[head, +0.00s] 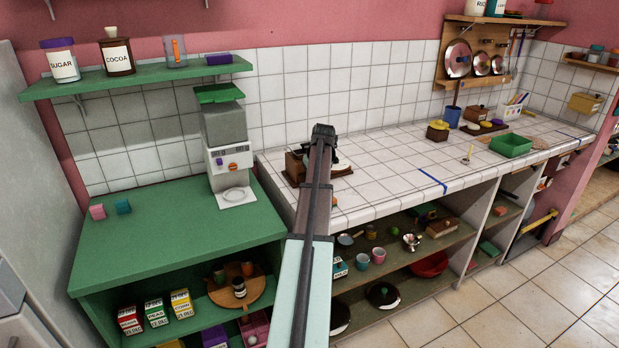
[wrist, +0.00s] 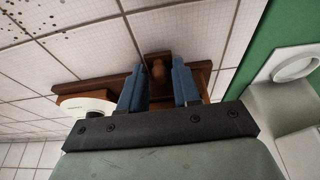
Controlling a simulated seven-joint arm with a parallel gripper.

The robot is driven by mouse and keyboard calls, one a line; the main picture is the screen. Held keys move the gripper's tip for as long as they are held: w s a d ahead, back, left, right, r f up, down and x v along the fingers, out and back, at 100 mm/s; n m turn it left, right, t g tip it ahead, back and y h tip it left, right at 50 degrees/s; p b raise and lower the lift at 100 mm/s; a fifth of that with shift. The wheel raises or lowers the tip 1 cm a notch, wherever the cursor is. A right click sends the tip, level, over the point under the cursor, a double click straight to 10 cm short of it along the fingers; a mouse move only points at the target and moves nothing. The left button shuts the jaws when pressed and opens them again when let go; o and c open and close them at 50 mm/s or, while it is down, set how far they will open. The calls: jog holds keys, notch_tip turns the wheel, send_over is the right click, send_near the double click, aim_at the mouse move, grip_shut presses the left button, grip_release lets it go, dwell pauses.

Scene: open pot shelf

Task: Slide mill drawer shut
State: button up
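A brown wooden box that looks like the mill (head: 295,167) stands on a dark wooden board at the left end of the white tiled counter. My arm covers much of it in the head view. In the wrist view, brown woodwork (wrist: 203,76) lies just beyond my gripper (wrist: 158,72). Its two blue fingers are apart, with a rounded brown wooden part (wrist: 158,73) showing between them. I cannot tell whether the fingers touch it. The drawer is not clearly seen, and I cannot tell how far out it is.
A white round thing (wrist: 85,105) lies beside the woodwork in the wrist view. A grey and white dispenser (head: 228,150) stands on the green cabinet (head: 160,235) to the left. The tiled counter (head: 400,165) has clear room to the right, with a green tray (head: 510,146) farther along.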

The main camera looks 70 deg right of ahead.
jog(key=shift+s+a+f, duration=0.15)
jog(key=shift+a+f, duration=0.15)
jog(key=shift+f, duration=0.4)
jog(key=shift+d+r, duration=0.2)
jog(key=shift+r, duration=0.65)
jog(key=shift+d+r, duration=0.15)
jog(key=shift+r, duration=1.45)
